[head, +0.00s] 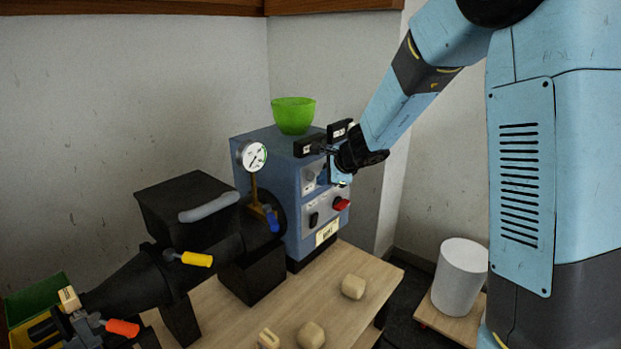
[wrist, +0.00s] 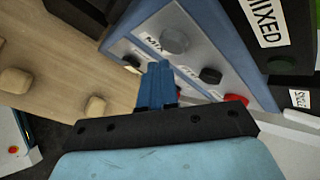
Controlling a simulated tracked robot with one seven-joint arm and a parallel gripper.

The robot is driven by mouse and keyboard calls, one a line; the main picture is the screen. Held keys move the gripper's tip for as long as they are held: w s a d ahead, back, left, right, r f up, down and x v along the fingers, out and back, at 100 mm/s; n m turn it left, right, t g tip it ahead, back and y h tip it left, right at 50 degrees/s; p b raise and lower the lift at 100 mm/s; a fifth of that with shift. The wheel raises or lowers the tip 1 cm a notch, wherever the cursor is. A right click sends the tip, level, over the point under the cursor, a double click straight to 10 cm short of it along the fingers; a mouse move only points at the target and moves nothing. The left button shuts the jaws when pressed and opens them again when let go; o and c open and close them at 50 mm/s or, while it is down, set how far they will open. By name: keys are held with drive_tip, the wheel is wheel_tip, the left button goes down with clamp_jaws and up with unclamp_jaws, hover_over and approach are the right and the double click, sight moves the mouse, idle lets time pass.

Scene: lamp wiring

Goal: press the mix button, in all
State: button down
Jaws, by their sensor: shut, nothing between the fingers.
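In the wrist view a grey panel (wrist: 205,50) on the blue machine carries a MIX label (wrist: 155,43). A round grey piece (wrist: 174,40) and a small black piece (wrist: 132,61) sit on either side of that label; I cannot tell which is the button. A black knob (wrist: 210,76) and a red knob (wrist: 237,99) sit farther along. My gripper (wrist: 158,68) has its blue fingers together and empty, just in front of the panel near the label. Contact cannot be told. In the head view my wrist partly covers the panel of the blue machine (head: 260,150).
A gauge (head: 252,156) and a black barrel are at left. Several tan lumps (head: 352,286) lie on the wooden table (head: 365,309). A white cylinder (head: 460,280) stands right.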

drive_tip(key=shift+w+a, duration=0.1)
drive_tip(key=shift+a, duration=0.05)
idle(0.5)
drive_tip(key=shift+w+a, duration=0.1)
drive_tip(key=shift+a, duration=0.1)
drive_tip(key=shift+w+a+r, duration=0.2)
drive_tip(key=shift+w+a, duration=0.2)
drive_tip(key=shift+a, duration=0.3)
idle(1.7)
drive_tip(key=shift+s+d+f, duration=0.1)
drive_tip(key=shift+s+d, duration=0.5)
drive_tip(key=shift+d, duration=0.25)
drive_tip(key=shift+d, duration=0.15)
drive_tip(key=shift+s+d, duration=0.8)
drive_tip(key=shift+d, duration=0.15)
drive_tip(key=shift+s+d, duration=0.75)
drive_tip(key=shift+d, duration=0.2)
